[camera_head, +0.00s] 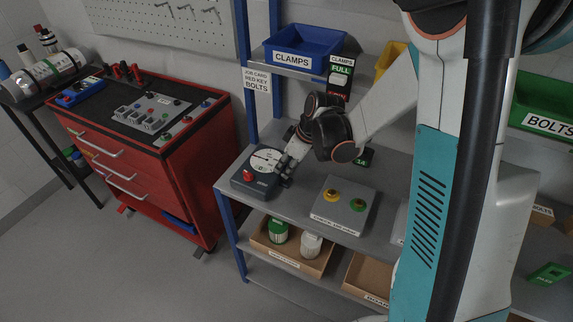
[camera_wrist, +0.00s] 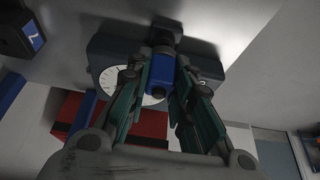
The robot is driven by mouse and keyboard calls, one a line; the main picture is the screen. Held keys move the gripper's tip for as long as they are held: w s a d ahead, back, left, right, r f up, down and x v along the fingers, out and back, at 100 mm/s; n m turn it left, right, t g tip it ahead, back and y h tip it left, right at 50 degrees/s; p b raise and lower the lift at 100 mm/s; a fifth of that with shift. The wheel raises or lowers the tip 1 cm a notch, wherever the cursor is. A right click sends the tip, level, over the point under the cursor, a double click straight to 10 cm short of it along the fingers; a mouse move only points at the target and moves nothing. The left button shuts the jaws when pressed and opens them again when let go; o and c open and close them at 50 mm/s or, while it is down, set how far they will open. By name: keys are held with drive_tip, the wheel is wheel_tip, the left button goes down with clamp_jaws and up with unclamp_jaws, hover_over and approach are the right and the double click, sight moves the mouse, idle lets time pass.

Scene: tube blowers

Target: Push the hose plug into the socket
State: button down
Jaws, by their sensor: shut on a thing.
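My gripper (camera_head: 286,173) is at the right side of a dark grey box (camera_head: 255,188) on the bench, pointing down and left. In the wrist view, the two green-padded fingers (camera_wrist: 164,72) are shut on a small blue piece with a dark round end, which I take for the hose plug (camera_wrist: 160,67). The dark box (camera_wrist: 104,48) lies behind the fingers. A dark block (camera_wrist: 165,30) stands just beyond the blue piece; I cannot tell whether it is the socket or whether they touch. The plug is hidden in the head view.
The box has a white dial (camera_head: 266,160) and a red knob (camera_head: 248,176). A grey panel with yellow and green buttons (camera_head: 342,205) stands to the right on the bench. A blue bin (camera_head: 305,45) is on the shelf above. A red tool cabinet (camera_head: 180,160) stands left.

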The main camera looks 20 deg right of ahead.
drive_tip(key=shift+f+b, duration=0.55)
drive_tip(key=shift+f, duration=0.15)
drive_tip(key=c, duration=1.3)
unclamp_jaws()
drive_tip(key=shift+c, duration=0.2)
drive_tip(key=shift+r, duration=0.1)
drive_tip(key=v, duration=1.1)
drive_tip(key=shift+d+r, duration=0.15)
drive_tip(key=shift+r, duration=0.2)
drive_tip(key=shift+s, duration=0.15)
drive_tip(key=s+a+r+m+t+h, duration=0.1)
drive_tip(key=s+r+m+t, duration=0.1)
drive_tip(key=s, duration=0.7)
drive_tip(key=s+a+r+m+t+h, duration=0.2)
drive_tip(key=s+r+m, duration=0.3)
drive_tip(key=s+m, duration=0.2)
drive_tip(key=shift+s+a, duration=0.2)
drive_tip(key=shift+s, duration=0.8)
